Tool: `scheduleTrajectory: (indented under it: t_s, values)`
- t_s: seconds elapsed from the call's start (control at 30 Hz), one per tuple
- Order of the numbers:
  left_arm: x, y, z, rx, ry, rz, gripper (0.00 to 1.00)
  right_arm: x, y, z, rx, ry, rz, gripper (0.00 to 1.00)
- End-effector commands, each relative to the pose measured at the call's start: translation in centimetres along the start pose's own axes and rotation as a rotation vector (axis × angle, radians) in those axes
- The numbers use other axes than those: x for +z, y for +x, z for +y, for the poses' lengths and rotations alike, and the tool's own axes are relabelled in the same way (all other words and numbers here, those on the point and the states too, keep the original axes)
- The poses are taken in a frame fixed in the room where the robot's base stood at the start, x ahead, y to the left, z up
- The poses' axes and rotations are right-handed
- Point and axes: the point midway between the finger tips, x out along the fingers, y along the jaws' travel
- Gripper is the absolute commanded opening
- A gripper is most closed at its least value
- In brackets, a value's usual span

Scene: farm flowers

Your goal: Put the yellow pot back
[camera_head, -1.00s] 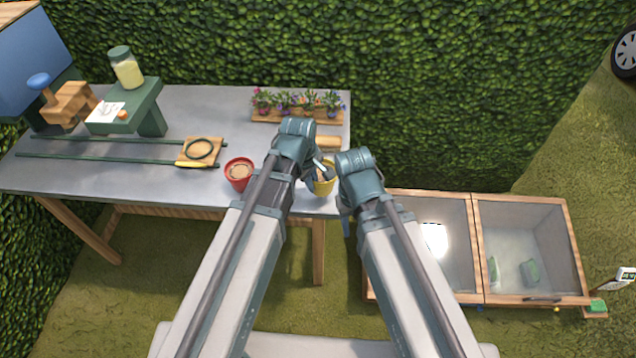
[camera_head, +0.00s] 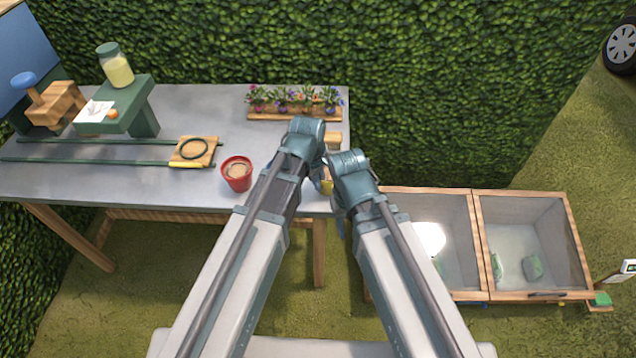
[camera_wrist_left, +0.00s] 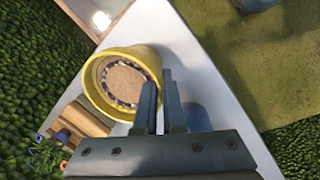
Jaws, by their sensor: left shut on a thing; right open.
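The yellow pot (camera_head: 327,187) shows as a small patch at the bench's right end, mostly hidden by my arms. In the left wrist view the yellow pot (camera_wrist_left: 122,84) is seen from above, with soil inside and a dark speckled ring around it. My left gripper (camera_head: 321,172) is shut on the pot's rim. In the left wrist view its fingers (camera_wrist_left: 161,90) are at the rim's edge. Whether the pot touches the bench is unclear. My right gripper (camera_head: 340,186) is open close beside it, its fingers largely hidden.
A red pot (camera_head: 237,174) stands left of my left arm on the grey bench (camera_head: 110,180). A flower tray (camera_head: 294,113) lies at the back, and a wooden block (camera_head: 334,138) is behind my grippers. Wooden-framed bins (camera_head: 478,240) stand to the right.

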Motion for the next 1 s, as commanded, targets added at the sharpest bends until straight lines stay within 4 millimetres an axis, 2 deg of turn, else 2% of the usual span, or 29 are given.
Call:
scheduleTrajectory:
  t_s: [0.1, 0.13, 0.27, 0.67, 0.87, 1.0]
  values:
    - [0.0, 0.5, -0.1, 0.000, 0.000, 0.000, 0.00, 0.0, 0.5, -0.1, 0.000, 0.000, 0.000, 0.47]
    - [0.0, 0.3, -0.1, 0.000, 0.000, 0.000, 0.12, 0.0, 0.3, 0.0, 0.000, 0.000, 0.000, 0.47]
    - [0.0, 0.3, -0.1, 0.000, 0.000, 0.000, 0.36, 0.0, 0.3, 0.0, 0.000, 0.000, 0.000, 0.47]
    - [0.0, 0.0, 0.0, 0.000, 0.000, 0.000, 0.37, 0.0, 0.0, 0.0, 0.000, 0.000, 0.000, 0.47]
    - [0.0, -1.3, 0.0, 0.000, 0.000, 0.000, 0.37, 0.1, -1.3, 0.1, 0.000, 0.000, 0.000, 0.47]
    - [0.0, -3.1, 0.1, 0.000, -0.001, 0.000, 0.37, 0.2, -3.0, 0.3, 0.000, 0.000, 0.000, 0.47]
